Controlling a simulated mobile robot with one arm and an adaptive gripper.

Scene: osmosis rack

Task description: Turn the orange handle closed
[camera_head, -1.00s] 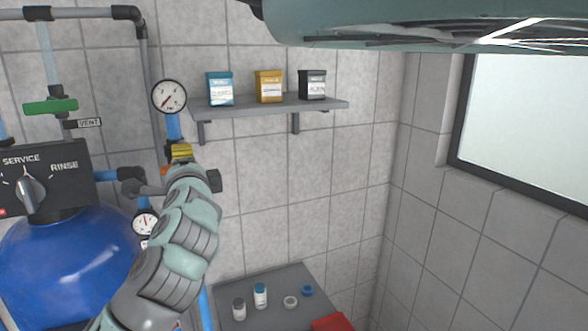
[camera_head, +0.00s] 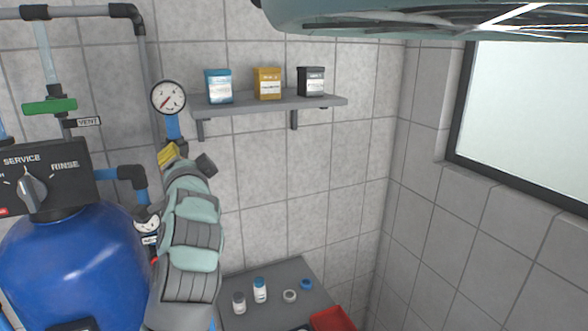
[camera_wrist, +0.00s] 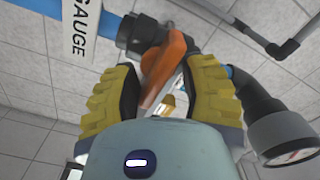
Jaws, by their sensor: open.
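The orange handle (camera_wrist: 163,72) shows in the wrist view, on a dark valve body (camera_wrist: 140,34) on the blue pipe. It lies between the two yellow-padded fingers of my gripper (camera_wrist: 165,95), which are apart on either side of it. The right finger looks very close to the handle; I cannot tell whether it touches. In the head view my gripper (camera_head: 168,154) is at the vertical blue pipe below the upper gauge, and my arm hides the handle there.
A round gauge (camera_wrist: 284,138) sits close to the right finger in the wrist view. In the head view, the upper gauge (camera_head: 168,97), a shelf (camera_head: 270,104) with three boxes, a blue tank (camera_head: 75,265) and a grey table (camera_head: 262,278) surround my arm. Open space lies right of the arm.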

